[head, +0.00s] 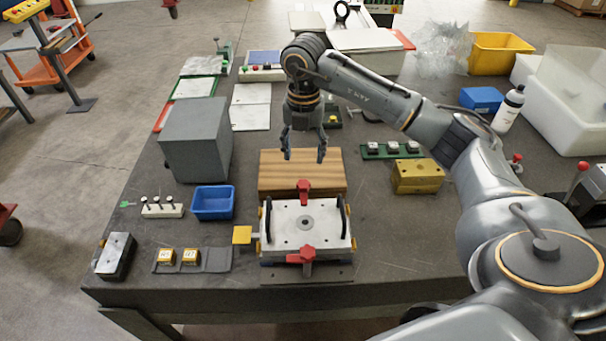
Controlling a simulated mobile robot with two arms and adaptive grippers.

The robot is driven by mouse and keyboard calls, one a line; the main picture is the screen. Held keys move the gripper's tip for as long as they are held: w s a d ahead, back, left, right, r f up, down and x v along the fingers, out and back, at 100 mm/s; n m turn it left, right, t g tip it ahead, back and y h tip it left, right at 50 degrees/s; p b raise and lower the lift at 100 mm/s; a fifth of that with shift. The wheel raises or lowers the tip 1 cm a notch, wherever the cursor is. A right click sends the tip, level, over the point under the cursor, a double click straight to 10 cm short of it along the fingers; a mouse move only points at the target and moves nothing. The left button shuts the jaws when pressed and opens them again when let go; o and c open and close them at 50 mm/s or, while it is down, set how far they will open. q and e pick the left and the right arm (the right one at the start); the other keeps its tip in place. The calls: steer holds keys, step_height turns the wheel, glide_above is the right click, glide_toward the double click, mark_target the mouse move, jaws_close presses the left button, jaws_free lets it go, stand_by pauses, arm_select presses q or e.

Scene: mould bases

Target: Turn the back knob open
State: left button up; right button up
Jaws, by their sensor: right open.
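The mould base (277,221) is a pale metal plate with a round hole in its middle and two black handles at its sides. It lies on the dark workbench. The red back knob (304,190) stands at its far edge. A second red knob (307,255) is at its near edge. My right gripper (304,158) points down, open and empty, above the wooden block (290,184). It is behind the back knob and apart from it. My left gripper is not in the head view.
A grey box (195,140) and a blue bin (213,203) stand to the left. A yellow block (417,176) and a green tray (390,150) lie to the right. A yellow tab (242,235) sticks out at the mould base's left.

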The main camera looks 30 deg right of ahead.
mark_target(303, 183)
step_height(303, 183, down, 9)
steer(key=p, duration=0.2)
steer(key=shift+f+p, duration=0.15)
steer(key=shift+p, duration=0.15)
steer(key=c, duration=1.2)
